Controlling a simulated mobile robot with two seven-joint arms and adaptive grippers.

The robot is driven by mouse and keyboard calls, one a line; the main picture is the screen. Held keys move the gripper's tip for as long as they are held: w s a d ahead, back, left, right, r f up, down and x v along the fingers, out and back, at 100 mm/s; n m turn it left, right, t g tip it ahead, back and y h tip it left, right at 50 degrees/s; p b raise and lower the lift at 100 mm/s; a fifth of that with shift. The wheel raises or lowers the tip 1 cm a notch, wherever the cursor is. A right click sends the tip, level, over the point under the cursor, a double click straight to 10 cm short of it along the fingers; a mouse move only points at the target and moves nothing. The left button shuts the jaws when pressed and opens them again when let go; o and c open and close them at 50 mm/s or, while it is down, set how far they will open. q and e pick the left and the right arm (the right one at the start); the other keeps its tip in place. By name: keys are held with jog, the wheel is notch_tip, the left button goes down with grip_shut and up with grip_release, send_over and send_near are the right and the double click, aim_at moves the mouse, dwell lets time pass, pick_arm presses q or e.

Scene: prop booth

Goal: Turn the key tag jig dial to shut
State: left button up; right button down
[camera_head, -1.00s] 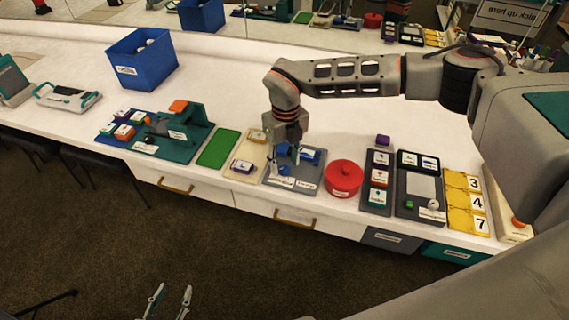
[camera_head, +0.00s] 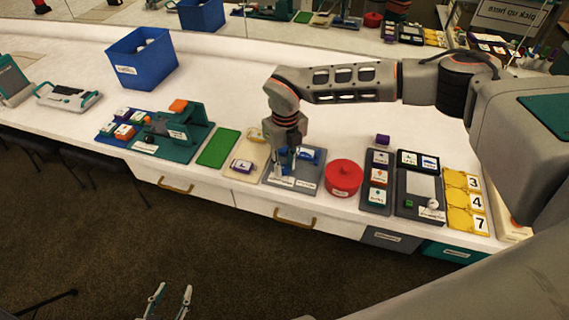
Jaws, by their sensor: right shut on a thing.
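The key tag jig (camera_head: 309,185) is a dark grey board with blue parts and white labels near the table's front edge. A blue block (camera_head: 309,155) stands on its right side. My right gripper (camera_head: 284,168) points down over the left part of the jig and is shut on a small blue part there, which appears to be the dial. The fingers hide most of it, and its setting and the label text are too small to read. My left gripper (camera_head: 169,302) is open and empty, low over the floor in front of the table.
A red round lidded pot (camera_head: 343,177) stands just right of the jig. A beige tray (camera_head: 235,173) with a purple-edged tag and a green mat (camera_head: 217,147) lie to its left. A blue bin (camera_head: 150,68) stands farther back.

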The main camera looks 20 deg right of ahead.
jog(key=n, duration=0.9)
jog(key=shift+w+n+p, duration=0.1)
jog(key=shift+n+p, duration=0.2)
jog(key=shift+p, duration=0.05)
jog(key=n, duration=0.5)
jog(key=shift+n+p, duration=0.3)
jog(key=shift+n, duration=2.1)
jog(key=c, duration=1.8)
grip_release()
jog(key=shift+o, duration=0.2)
